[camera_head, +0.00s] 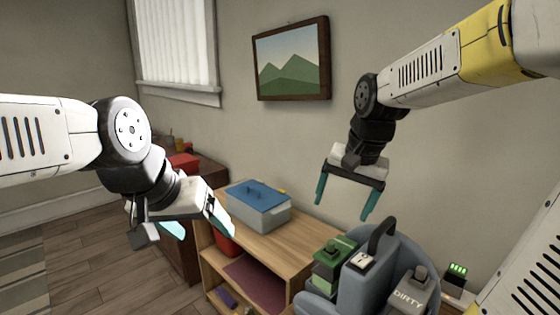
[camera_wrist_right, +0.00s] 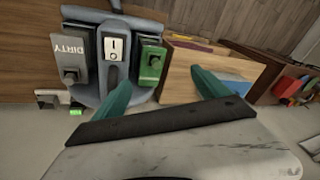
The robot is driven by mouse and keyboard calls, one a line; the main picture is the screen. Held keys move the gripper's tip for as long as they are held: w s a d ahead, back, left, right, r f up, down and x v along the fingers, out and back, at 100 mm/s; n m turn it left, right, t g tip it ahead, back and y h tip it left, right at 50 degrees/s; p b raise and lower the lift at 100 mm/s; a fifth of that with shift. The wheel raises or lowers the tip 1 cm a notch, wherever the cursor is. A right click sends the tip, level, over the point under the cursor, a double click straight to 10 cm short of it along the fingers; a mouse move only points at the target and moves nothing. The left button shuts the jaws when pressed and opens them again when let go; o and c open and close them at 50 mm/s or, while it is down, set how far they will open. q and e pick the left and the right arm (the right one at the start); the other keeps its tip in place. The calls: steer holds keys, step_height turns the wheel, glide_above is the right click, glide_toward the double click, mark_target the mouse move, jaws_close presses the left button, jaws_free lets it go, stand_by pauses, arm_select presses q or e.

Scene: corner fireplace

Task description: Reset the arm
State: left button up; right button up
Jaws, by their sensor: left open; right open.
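My left gripper (camera_head: 198,230) is at the left in the head view, above the floor in front of the wooden shelf. Its teal fingers are apart with nothing seen between them. My right gripper (camera_head: 343,203) hangs in the air at the right, fingers down and apart, above and behind the shelf top and the blue-grey machine. In the right wrist view its two teal fingers (camera_wrist_right: 163,93) are spread with nothing held between them. Both arms are raised and bent.
A wooden shelf (camera_head: 268,247) carries a grey box with a blue lid (camera_head: 258,204). A blue-grey cleaning machine (camera_head: 367,284) with a green container (camera_head: 332,258) and a "DIRTY" tank (camera_head: 408,290) stands at the right. A darker cabinet (camera_head: 183,228) and a framed picture (camera_head: 290,62) are behind.

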steer(key=s+r+n+t, duration=0.1)
steer(key=s+n+t, duration=0.2)
steer(key=s, duration=0.8)
steer(key=shift+d+n+y, duration=0.25)
steer(key=shift+n+y, duration=0.05)
steer(key=shift+n, duration=0.5)
